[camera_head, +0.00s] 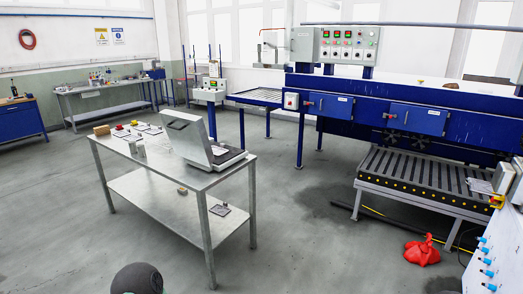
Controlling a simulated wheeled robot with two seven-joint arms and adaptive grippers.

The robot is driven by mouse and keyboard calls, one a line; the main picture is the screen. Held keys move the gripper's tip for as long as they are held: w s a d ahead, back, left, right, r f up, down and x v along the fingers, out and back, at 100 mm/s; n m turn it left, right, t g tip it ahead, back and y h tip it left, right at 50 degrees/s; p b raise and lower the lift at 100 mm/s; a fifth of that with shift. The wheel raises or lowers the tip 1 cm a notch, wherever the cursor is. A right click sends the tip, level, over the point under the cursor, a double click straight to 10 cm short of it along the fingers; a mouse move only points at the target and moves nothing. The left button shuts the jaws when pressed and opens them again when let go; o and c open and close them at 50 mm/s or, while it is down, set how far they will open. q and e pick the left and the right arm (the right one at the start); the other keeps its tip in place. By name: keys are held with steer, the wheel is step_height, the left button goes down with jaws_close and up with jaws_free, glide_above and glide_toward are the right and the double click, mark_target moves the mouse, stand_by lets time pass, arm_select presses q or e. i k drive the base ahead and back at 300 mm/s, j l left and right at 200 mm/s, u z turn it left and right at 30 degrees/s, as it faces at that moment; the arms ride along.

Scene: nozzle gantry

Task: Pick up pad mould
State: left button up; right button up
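A grey hinged case stands open on the right part of the metal table (160,168). Its lid (188,136) is tilted up and its base (232,157) holds a dark flat pad. This may be the pad mould, but I cannot tell for sure. Neither of my grippers shows in the head view.
A brown block (102,130), small red and yellow items and papers lie on the table's left part. The lower shelf (160,205) holds small items. A blue machine (375,110) with a roller bed stands at right. A red bag (422,252) lies on the floor.

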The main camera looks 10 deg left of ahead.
mark_target(217, 151)
steer(key=i+j+u, duration=0.3)
steer(key=i, duration=0.35)
steer(key=i+u, duration=0.3)
steer(key=i, duration=0.3)
